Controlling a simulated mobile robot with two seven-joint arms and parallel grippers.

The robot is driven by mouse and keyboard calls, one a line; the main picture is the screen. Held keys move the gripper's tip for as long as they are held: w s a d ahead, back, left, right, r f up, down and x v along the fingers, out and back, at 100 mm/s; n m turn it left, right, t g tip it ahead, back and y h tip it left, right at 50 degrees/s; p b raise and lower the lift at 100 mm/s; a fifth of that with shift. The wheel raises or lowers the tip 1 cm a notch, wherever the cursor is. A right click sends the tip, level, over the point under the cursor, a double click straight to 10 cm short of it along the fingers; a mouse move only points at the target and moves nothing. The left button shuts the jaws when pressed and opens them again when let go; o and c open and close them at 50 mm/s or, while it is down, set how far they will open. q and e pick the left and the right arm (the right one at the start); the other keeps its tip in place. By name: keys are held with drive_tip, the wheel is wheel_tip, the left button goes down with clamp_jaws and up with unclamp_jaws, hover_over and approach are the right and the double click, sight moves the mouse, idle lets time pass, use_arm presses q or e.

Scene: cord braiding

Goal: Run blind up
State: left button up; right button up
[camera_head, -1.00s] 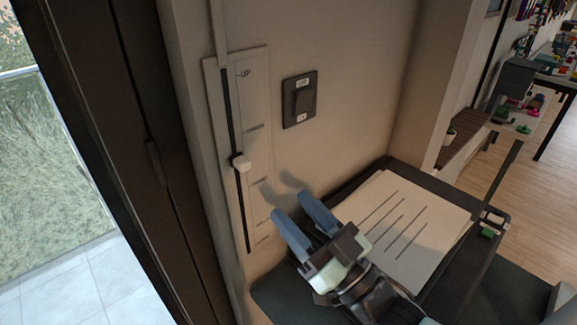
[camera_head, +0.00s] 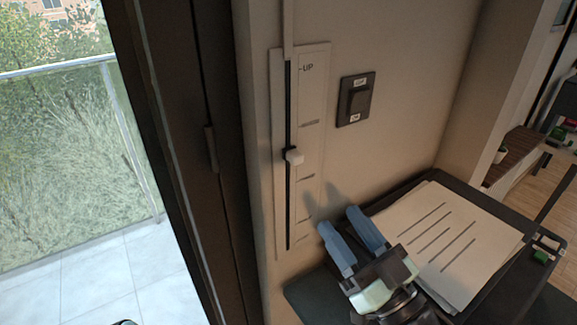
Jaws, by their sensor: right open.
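A white wall panel (camera_head: 312,170) carries a dark vertical slot with a white slider knob (camera_head: 293,156) about midway along it. The word UP is printed at the panel's top, with short marks below it. My right gripper (camera_head: 345,236) is open and empty, its two blue fingers pointing up toward the wall. It is below and to the right of the knob, clear of it. The blind itself cannot be made out. My left gripper does not show.
A black switch (camera_head: 355,99) is on the wall right of the panel. A black tray (camera_head: 522,222) with white lined sheets (camera_head: 445,235) lies at the lower right. A dark door frame (camera_head: 190,130) and a window stand at the left.

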sight(299, 161)
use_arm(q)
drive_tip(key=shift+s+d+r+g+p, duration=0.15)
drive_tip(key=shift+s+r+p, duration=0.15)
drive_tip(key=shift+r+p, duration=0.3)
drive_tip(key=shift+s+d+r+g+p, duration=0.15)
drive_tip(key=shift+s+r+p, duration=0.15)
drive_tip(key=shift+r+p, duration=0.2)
use_arm(e)
drive_tip(key=x, duration=1.3)
drive_tip(key=shift+w, duration=0.25)
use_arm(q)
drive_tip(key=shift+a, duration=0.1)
